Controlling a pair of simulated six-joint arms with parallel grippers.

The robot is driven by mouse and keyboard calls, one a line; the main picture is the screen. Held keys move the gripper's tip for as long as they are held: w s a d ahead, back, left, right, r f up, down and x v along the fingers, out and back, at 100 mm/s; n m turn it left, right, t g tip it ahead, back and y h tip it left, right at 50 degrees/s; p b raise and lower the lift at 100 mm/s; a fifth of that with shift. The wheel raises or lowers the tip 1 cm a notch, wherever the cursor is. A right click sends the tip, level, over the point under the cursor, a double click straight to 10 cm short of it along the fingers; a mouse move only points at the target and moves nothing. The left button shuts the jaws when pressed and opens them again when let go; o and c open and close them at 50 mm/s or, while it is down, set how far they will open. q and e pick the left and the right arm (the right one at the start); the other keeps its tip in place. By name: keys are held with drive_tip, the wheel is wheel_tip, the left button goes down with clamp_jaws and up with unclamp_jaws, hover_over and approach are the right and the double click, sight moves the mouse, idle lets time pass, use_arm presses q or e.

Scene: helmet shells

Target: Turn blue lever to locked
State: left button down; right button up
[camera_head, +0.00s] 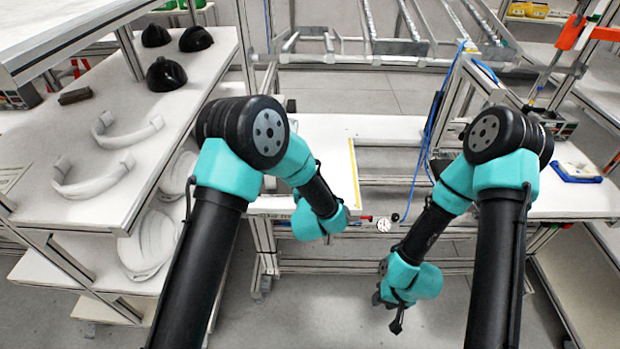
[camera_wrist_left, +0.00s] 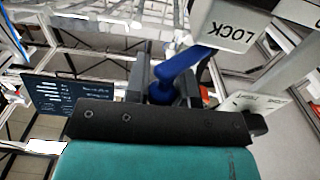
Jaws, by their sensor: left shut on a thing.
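The blue lever (camera_wrist_left: 180,62) shows in the left wrist view, slanting up to the right beside a white block marked LOCK (camera_wrist_left: 232,32), whose text appears upside down. My left gripper (camera_wrist_left: 165,82) is shut on the lever, with a dark finger on each side of it. The lever's lower end is hidden between the fingers. In the head view I cannot make out the lever, and the left fingers are hidden behind my own arm. My right gripper (camera_head: 390,308) hangs low over the floor, apart from everything; its jaw opening is not clear.
A bench (camera_head: 325,135) stands ahead, with a gauge (camera_head: 383,224) and a red knob (camera_head: 366,217) at its front edge. Left shelves (camera_head: 60,135) hold black helmet shells (camera_head: 166,74) and white curved parts. A blue tray (camera_head: 578,172) lies at right. The floor between my arms is clear.

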idle(0.3)
use_arm(q)
drive_tip(key=c, duration=1)
unclamp_jaws()
drive_tip(key=shift+c, duration=0.2)
drive_tip(key=shift+s, duration=0.1)
drive_tip(key=s, duration=1.7)
drive_tip(key=shift+a, duration=0.35)
drive_tip(key=shift+s, duration=0.1)
